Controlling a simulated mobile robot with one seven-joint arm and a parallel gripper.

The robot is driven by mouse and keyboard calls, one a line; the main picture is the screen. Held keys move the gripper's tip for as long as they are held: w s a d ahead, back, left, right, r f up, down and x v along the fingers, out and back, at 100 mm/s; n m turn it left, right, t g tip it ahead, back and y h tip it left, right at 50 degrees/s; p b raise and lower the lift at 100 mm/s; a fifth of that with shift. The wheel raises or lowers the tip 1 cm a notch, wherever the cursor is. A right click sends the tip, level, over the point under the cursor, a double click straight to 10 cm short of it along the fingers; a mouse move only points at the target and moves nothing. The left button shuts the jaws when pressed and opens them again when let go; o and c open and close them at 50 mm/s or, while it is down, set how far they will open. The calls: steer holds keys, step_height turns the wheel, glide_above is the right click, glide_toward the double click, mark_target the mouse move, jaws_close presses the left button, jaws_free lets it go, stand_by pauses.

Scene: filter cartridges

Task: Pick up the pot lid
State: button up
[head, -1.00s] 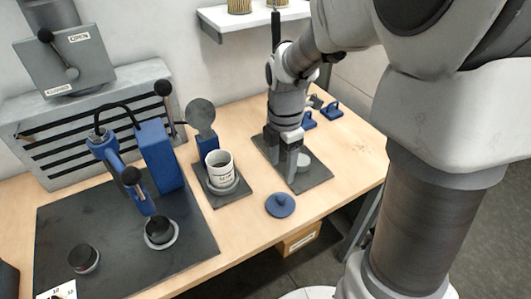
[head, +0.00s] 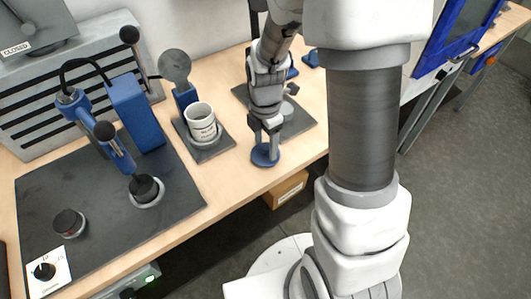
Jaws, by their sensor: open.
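The pot lid (head: 263,157) is a round blue disc lying on the wooden table near its front edge, in the head view. My gripper (head: 266,146) is directly over the lid, pointing down, with its fingers open. The fingers and hand cover the lid's middle and its knob, so I cannot tell whether they touch it.
A dark mat (head: 100,225) with blue equipment and black-capped round parts fills the left of the table. A dark plate (head: 299,120) lies behind my gripper. A cardboard box (head: 287,190) sits below the table edge.

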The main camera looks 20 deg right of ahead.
jaws_close()
stand_by(0.4)
